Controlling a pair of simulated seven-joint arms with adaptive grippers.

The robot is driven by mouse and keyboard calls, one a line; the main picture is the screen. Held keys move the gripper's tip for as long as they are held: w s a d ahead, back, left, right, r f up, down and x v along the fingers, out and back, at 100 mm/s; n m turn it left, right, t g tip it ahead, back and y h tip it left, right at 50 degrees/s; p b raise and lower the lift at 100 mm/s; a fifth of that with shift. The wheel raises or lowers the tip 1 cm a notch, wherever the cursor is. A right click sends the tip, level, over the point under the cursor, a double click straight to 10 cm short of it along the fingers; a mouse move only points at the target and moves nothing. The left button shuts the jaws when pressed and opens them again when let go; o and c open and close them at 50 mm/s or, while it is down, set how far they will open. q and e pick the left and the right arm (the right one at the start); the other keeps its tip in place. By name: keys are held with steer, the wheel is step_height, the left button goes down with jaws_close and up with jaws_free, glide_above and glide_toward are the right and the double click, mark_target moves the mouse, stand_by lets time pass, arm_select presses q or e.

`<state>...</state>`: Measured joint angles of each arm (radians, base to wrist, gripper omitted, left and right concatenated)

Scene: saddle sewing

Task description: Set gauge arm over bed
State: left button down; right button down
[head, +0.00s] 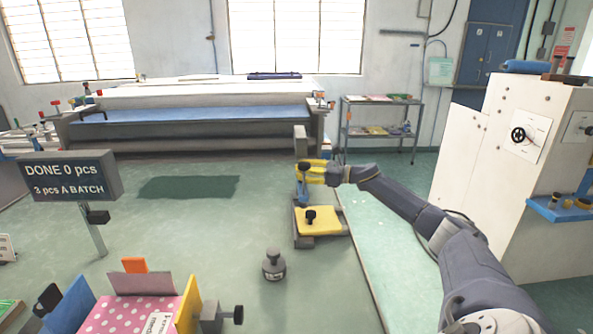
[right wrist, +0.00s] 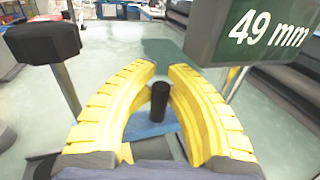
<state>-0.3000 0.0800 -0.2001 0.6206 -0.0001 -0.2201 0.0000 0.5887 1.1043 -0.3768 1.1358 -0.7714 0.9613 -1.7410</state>
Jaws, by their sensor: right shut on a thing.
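The gauge stand has a grey upright (head: 300,142) and a yellow bed (head: 320,220) with a black knob (head: 310,216) on it, right of centre in the head view. A blue piece (head: 302,193), apparently the gauge arm, hangs by the upright above the bed's left side. My right gripper (head: 312,170) is beside the upright, its yellow fingers closed around a black handle (right wrist: 159,101). The handle stands between the fingers in the right wrist view, with blue (right wrist: 150,130) below it. The fingers partly hide the arm. My left gripper is not in view.
A dark weight (head: 273,265) stands left of the gauge. A pink dotted pad (head: 135,316) with coloured side plates is at front left, below a counter sign (head: 70,178).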

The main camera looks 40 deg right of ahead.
steer(key=shift+s+d+r, duration=0.15)
steer(key=shift+s+d, duration=0.05)
steer(key=shift+d, duration=0.2)
steer(key=c, duration=1.4)
jaws_free()
steer(key=shift+s, duration=0.15)
steer(key=shift+o, duration=0.4)
steer(key=v, duration=1.1)
steer(key=shift+s+d, duration=0.25)
steer(key=shift+s, duration=0.05)
